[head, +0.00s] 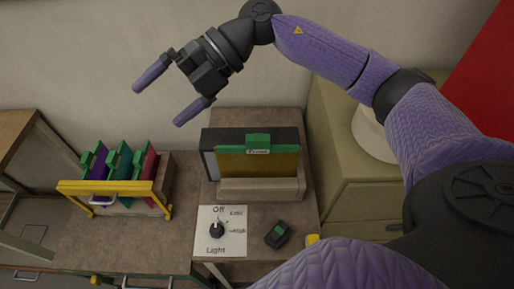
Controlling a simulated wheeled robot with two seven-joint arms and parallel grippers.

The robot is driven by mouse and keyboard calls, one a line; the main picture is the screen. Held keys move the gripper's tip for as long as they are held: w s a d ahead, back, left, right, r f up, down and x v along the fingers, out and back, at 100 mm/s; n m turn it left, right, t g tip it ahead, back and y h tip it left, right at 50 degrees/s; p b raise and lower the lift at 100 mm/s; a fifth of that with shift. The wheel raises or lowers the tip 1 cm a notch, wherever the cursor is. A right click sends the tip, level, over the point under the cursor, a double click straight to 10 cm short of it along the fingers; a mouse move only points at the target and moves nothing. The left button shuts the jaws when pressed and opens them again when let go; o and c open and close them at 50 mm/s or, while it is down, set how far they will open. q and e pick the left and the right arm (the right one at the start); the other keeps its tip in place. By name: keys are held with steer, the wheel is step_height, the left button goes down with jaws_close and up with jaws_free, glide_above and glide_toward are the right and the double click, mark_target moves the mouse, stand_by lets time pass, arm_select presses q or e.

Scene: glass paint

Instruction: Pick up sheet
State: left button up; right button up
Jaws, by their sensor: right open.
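A yellow sheet (258,165) with a green clip (257,142) on its top edge stands upright in a beige holder (262,190), before a dark panel. Purple (97,165), teal (120,166) and red (147,171) sheets with green clips stand in a yellow-framed rack (75,187) at the left. My right gripper (163,100) is open and empty, with its fingers spread above and left of the holder, apart from every sheet. My left gripper is not in view.
A light switch plate (233,240) with a black knob and a small dark device (278,234) lie in front of the holder. A beige cabinet (345,170) with a pale round object (374,134) stands at the right. Bare counter (183,228) lies between rack and plate.

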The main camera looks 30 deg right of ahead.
steer(key=d+f+m+h+b, duration=0.1)
steer(key=d+f+h, duration=0.2)
steer(key=d+h, duration=0.1)
steer(key=d+f+m+h+b, duration=0.1)
steer(key=d+f+h, duration=0.2)
steer(key=d+h, duration=0.1)
steer(key=s+d+f+m+h, duration=0.1)
steer(key=d+f+h, duration=0.2)
steer(key=d, duration=0.3)
steer(key=shift+d+f+m+h+b, duration=0.1)
steer(key=shift+f+m+h+b, duration=0.25)
steer(key=shift+h, duration=0.55)
steer(key=f, duration=0.9)
steer(key=shift+w+d, duration=0.25)
steer(key=shift+w, duration=0.05)
steer(key=c, duration=0.7)
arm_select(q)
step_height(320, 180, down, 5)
arm_select(e)
steer(key=c, duration=0.6)
step_height(320, 180, up, 11)
steer(key=p, duration=0.1)
step_height(320, 180, up, 7)
steer(key=p, duration=0.3)
glide_above(257, 137)
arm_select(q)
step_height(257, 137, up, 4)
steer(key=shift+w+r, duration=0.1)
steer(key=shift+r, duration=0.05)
